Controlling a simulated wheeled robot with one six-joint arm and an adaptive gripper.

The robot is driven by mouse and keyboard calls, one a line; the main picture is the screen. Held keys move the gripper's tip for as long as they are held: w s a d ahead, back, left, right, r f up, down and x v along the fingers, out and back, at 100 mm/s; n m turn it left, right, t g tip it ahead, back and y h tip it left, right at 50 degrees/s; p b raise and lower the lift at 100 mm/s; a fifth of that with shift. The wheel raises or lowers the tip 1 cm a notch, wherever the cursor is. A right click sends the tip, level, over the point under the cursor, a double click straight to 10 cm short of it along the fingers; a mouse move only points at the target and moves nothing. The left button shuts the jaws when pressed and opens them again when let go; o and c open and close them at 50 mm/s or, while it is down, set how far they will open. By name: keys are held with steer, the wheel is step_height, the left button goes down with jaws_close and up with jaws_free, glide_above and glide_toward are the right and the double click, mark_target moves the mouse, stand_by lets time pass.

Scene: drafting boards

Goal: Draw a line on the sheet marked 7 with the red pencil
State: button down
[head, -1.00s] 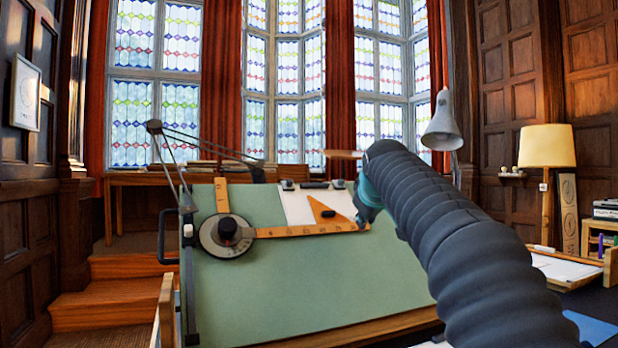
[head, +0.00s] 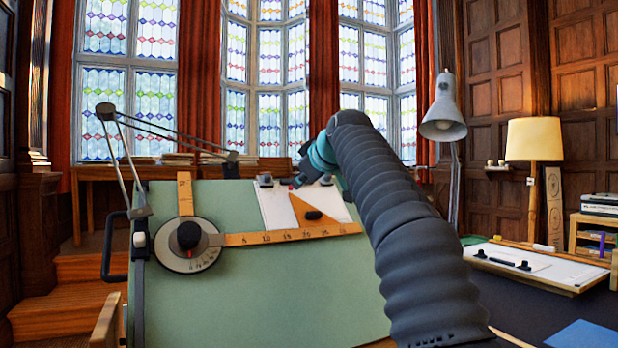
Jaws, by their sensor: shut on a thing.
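My gripper (head: 299,178) is at the upper edge of the green drafting board (head: 262,287), over the top of a white sheet (head: 273,208). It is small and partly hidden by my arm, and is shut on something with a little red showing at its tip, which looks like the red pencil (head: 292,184). I cannot tell whether the tip touches the paper. An orange set square (head: 301,208) lies on the sheet, above the drafting machine's scale (head: 262,239). No number can be read on this sheet.
A second board (head: 566,272) with a white sheet and black weights (head: 524,265) lies flat at right. The drafting machine head (head: 188,244) is at the green board's left. A grey lamp (head: 444,108) stands behind. A blue sheet (head: 583,336) lies at lower right.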

steer(key=s+d+f+b, duration=0.1)
steer(key=s+f+b, duration=0.3)
steer(key=f+b, duration=0.3)
steer(key=shift+d+f+b, duration=0.3)
steer(key=shift+d+b, duration=0.1)
steer(key=shift+b, duration=0.85)
steer(key=shift+s+d, duration=0.1)
steer(key=shift+w+f, duration=0.35)
steer(key=shift+f, duration=0.1)
stand_by(1.2)
steer(key=shift+w+a+r+p, duration=0.4)
steer(key=shift+w+r+p, duration=0.35)
steer(key=shift+p, duration=0.7)
steer(key=shift+w+a+r+p, duration=0.35)
steer(key=shift+w+r+p, duration=0.35)
steer(key=shift+p, duration=0.7)
stand_by(1.5)
